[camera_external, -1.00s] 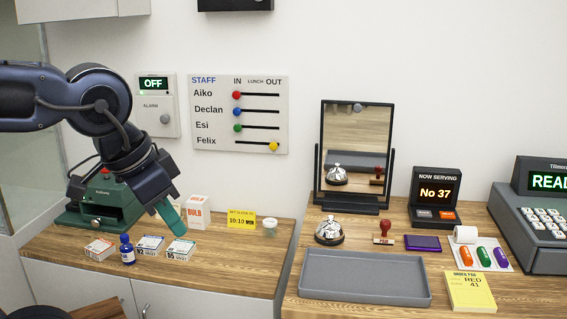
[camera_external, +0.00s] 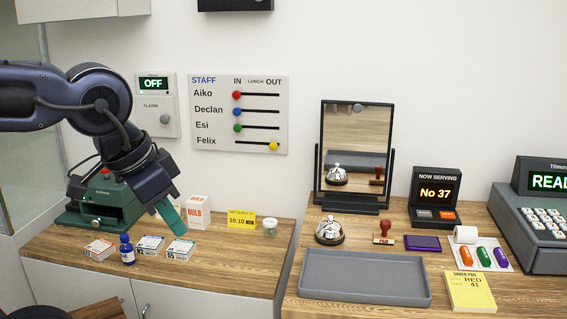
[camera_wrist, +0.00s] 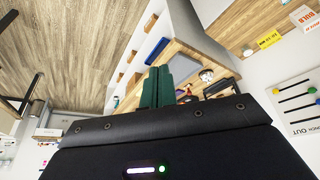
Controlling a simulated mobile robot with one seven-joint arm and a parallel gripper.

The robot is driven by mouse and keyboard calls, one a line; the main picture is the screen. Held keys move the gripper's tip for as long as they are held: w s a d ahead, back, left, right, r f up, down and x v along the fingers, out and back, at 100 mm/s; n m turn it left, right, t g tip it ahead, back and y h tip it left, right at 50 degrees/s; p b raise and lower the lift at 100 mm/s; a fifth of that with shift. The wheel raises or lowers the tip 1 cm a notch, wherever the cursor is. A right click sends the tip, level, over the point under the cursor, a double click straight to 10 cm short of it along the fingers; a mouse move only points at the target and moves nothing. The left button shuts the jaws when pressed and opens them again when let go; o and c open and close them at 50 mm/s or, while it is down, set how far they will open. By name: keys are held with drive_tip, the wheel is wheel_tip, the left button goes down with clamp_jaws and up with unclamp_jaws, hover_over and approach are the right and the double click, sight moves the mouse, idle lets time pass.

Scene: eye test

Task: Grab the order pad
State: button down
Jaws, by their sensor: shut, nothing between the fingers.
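The order pad (camera_external: 470,292) is a yellow pad with dark print reading "ORDER PAD" and "RED 41". It lies on the right counter, just right of the grey tray, near the front edge in the external view. My gripper (camera_external: 176,227) has green fingers and hangs over the left counter, above the small boxes and far to the left of the pad. In the wrist view its green fingers (camera_wrist: 157,86) are together, with nothing between them. I cannot make out the pad in the wrist view.
A grey tray (camera_external: 365,295), bell (camera_external: 329,232), stamp (camera_external: 384,235), purple case (camera_external: 422,243) and pill-coloured tokens (camera_external: 484,257) surround the pad's area. A mirror (camera_external: 352,150) and cash register (camera_external: 540,215) stand behind. Small boxes (camera_external: 181,249) and a blue bottle (camera_external: 127,250) sit below my gripper.

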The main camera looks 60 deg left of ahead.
drive_tip(key=c, duration=2.2)
unclamp_jaws()
unclamp_jaws()
drive_tip(key=shift+w+r, duration=0.1)
